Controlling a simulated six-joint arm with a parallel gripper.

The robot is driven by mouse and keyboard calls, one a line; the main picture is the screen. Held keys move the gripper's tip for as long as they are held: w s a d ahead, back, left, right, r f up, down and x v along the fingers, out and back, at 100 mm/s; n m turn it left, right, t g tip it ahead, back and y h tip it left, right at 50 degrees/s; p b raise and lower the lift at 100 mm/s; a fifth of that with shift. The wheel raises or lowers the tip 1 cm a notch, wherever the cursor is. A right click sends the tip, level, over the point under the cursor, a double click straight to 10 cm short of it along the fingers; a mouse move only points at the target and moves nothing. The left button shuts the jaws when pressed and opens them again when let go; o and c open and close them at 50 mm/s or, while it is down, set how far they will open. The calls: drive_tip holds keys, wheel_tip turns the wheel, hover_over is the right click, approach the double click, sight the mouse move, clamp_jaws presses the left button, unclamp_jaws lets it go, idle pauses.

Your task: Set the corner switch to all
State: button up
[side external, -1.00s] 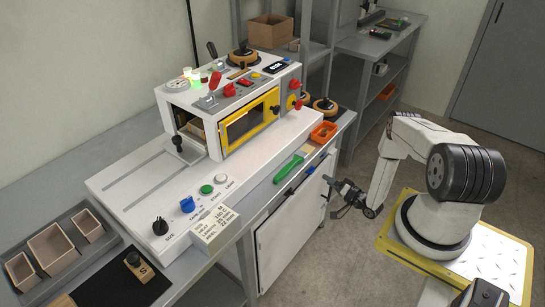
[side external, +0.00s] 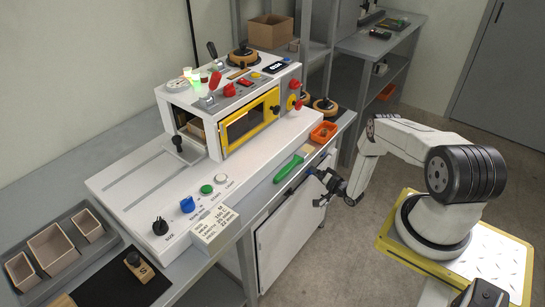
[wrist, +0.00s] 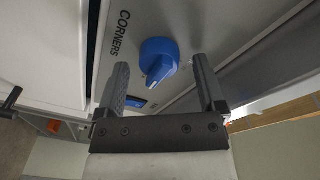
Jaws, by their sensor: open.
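In the wrist view a blue knob (wrist: 158,60) sits on a light panel beside the printed word CORNERS. A pale pointer mark on it faces down and slightly left in the picture. A small blue label (wrist: 135,102) lies below, partly hidden by the left finger; I cannot read it. My gripper (wrist: 163,80) is open and empty, with the knob beyond and between its fingers. In the side external view my gripper (side external: 318,188) is just off the bench's front side.
The white machine (side external: 150,185) has a yellow-framed window (side external: 247,122). A green-handled tool (side external: 289,168) and an orange tray (side external: 323,132) lie near the bench's front edge. Floor between bench and arm is clear.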

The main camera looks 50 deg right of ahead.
clamp_jaws()
drive_tip(key=shift+n, duration=0.3)
drive_tip(key=n, duration=0.4)
drive_tip(key=n+t, duration=0.1)
drive_tip(key=n, duration=0.3)
drive_tip(key=shift+n+y, duration=0.3)
idle(0.4)
